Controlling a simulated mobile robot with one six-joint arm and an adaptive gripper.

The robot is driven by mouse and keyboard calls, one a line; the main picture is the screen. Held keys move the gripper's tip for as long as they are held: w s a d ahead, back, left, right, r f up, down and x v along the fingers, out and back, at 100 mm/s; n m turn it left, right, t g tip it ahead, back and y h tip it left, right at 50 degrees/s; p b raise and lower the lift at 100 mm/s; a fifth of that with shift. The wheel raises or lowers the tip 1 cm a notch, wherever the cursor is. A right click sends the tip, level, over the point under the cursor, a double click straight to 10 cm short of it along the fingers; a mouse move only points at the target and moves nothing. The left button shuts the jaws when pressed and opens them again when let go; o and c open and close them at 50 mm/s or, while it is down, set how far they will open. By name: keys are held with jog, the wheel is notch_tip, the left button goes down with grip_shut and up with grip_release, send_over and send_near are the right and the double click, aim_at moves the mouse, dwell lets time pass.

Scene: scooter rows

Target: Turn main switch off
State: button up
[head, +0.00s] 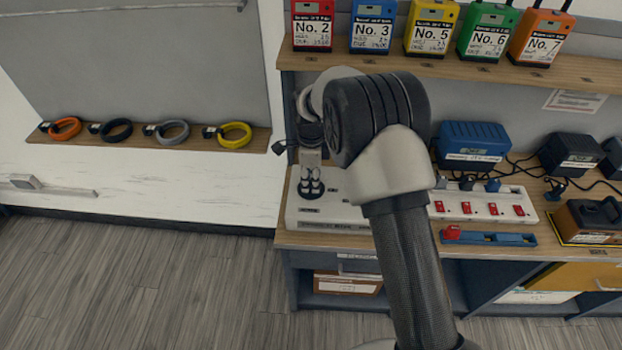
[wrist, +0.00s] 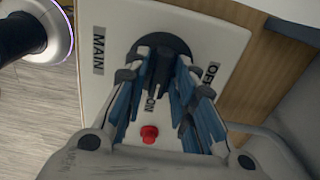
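The main switch is a black rotary knob (wrist: 160,68) on a white panel (wrist: 110,25). In the wrist view its ridge seems to point down toward the ON label (wrist: 151,98). The OFF label (wrist: 211,74) is to its right and the MAIN label (wrist: 98,58) to its left. A red button or lamp (wrist: 149,134) sits below ON. My gripper (wrist: 163,82) has its blue-padded fingers on both sides of the ridge. Whether the pads touch it is unclear. In the head view my gripper (head: 312,184) points down at the panel's left end.
A white power strip (head: 480,206) with red switches lies to the right on the bench. A blue charger (head: 472,142) and cables are behind it. A shelf above holds several coloured numbered boxes (head: 431,28). The floor (head: 130,270) at left is clear.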

grip_shut()
dwell(0.3)
jog(key=n+p, duration=0.2)
jog(key=n, duration=0.1)
jog(key=shift+r+n, duration=0.1)
jog(key=shift+n, duration=0.3)
jog(key=n+p, duration=0.1)
jog(key=n, duration=0.3)
jog(key=shift+n, duration=0.3)
jog(key=n+p, duration=0.1)
jog(key=n, duration=0.3)
jog(key=shift+n, duration=0.3)
jog(key=n, duration=0.4)
jog(key=shift+n+p, duration=0.3)
jog(key=shift+n, duration=0.1)
